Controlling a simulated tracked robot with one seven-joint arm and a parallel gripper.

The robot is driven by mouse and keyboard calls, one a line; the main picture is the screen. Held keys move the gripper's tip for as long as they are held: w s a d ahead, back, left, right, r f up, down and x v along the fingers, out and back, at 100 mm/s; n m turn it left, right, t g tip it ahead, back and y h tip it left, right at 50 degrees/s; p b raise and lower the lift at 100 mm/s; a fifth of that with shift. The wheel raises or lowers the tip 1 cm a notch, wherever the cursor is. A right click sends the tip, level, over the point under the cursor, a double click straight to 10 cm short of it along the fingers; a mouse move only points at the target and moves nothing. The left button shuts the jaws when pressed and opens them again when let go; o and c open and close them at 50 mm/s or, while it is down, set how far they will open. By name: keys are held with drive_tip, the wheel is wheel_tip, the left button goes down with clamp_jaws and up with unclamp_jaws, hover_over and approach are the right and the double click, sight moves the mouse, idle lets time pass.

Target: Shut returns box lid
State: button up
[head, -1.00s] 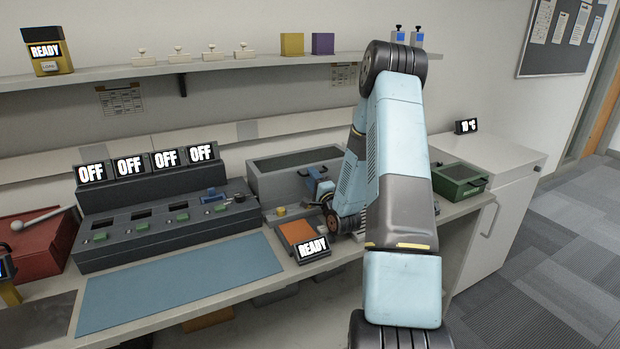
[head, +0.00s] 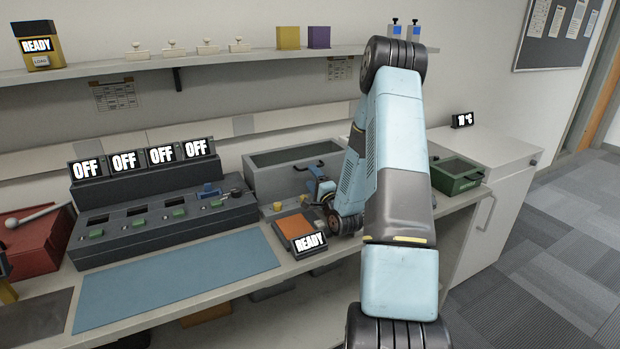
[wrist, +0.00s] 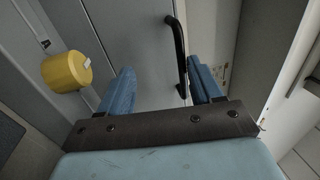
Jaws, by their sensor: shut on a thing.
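A grey box (head: 262,183) with a dark panel in its top stands at the back of the bench, left of my arm. I take it for the returns box, but no label shows. My gripper (head: 318,190) is at the front of this box, partly hidden by my arm. In the wrist view, my gripper's blue fingers (wrist: 162,88) stand either side of a black bar handle (wrist: 178,50) on a grey face, the handle nearer the right finger. The contact itself is not clear.
A yellow knob (wrist: 66,72) sits close left of my fingers. An orange-topped device (head: 295,226) with a READY display stands in front of the box. A green box (head: 455,175) is to the right, a dark console (head: 160,215) to the left. The blue mat (head: 175,278) is clear.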

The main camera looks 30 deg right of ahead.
drive_tip(key=s, duration=0.4)
drive_tip(key=s+f, duration=0.1)
drive_tip(key=s, duration=0.3)
drive_tip(key=s+f, duration=0.1)
drive_tip(key=s, duration=0.3)
drive_tip(key=shift+f, duration=0.2)
drive_tip(key=shift+c, duration=0.4)
drive_tip(key=shift+w+r, duration=0.1)
drive_tip(key=shift+w, duration=0.05)
drive_tip(key=shift+w+a+r+n, duration=0.1)
drive_tip(key=shift+w+n, duration=0.1)
drive_tip(key=shift+n, duration=0.1)
drive_tip(key=a+r+n+g+h, duration=0.1)
drive_tip(key=a+r+n+g, duration=0.3)
drive_tip(key=r+n, duration=0.3)
drive_tip(key=a+r+n+g+h, duration=0.1)
drive_tip(key=a+r+n+g, duration=0.25)
drive_tip(key=r, duration=0.45)
drive_tip(key=s+a+r+n+g, duration=0.2)
drive_tip(key=s+a+r, duration=0.1)
drive_tip(key=s, duration=0.6)
drive_tip(key=s+a+r+n+g+y, duration=0.1)
drive_tip(key=s+a+r, duration=0.3)
drive_tip(key=s, duration=0.5)
drive_tip(key=s+a+r+n+g, duration=0.4)
drive_tip(key=s+r, duration=0.1)
drive_tip(key=s, duration=0.4)
drive_tip(key=shift+y, duration=0.3)
drive_tip(key=shift+r, duration=0.1)
